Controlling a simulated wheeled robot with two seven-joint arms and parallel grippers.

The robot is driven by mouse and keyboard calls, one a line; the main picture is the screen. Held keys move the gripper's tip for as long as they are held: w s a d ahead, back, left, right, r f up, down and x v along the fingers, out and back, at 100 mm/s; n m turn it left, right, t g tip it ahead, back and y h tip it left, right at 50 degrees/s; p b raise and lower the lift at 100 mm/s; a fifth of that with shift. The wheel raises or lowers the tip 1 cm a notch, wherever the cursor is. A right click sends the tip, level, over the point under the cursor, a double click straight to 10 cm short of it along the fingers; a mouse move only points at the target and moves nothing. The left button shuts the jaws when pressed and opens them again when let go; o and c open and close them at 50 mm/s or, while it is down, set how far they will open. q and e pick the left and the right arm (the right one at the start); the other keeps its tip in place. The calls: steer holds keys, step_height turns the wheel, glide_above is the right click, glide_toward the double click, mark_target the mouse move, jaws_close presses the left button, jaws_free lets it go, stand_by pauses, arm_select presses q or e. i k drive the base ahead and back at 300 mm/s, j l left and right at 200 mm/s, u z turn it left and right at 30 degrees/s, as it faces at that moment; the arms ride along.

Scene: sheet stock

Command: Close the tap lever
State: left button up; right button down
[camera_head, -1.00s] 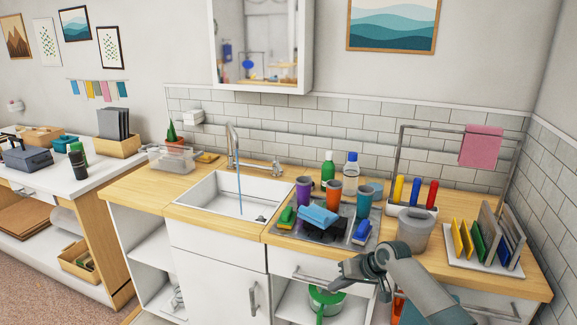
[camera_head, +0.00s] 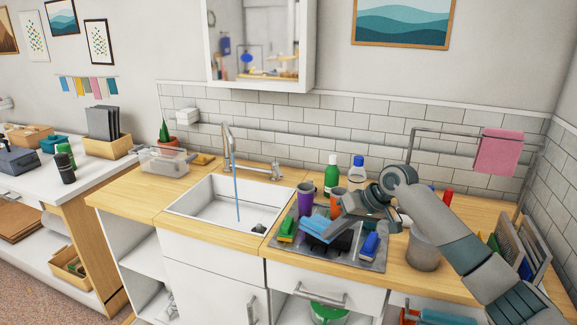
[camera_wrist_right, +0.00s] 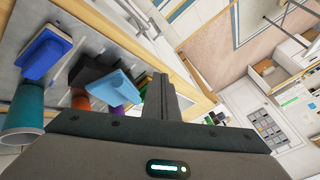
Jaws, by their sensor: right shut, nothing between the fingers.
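The chrome tap (camera_head: 228,150) stands behind the white sink (camera_head: 205,205), with a thin blue stream of water (camera_head: 238,200) falling from its spout into the basin. A small lever (camera_head: 277,170) shows at the right end of the tap's body; its exact setting is too small to tell. My right gripper (camera_head: 327,233) is shut and empty, above the grey mat to the right of the sink, apart from the tap. Its closed fingers also show in the right wrist view (camera_wrist_right: 160,96), where the tap is not visible. My left gripper is not in view.
The grey mat (camera_head: 375,262) holds a light blue sponge (camera_head: 314,227), brushes and cups, including a purple cup (camera_head: 305,196). A green bottle (camera_head: 331,174) stands behind. A grey canister (camera_head: 424,250) is beside my right arm.

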mark_target(275, 165)
steer(key=i, duration=1.65)
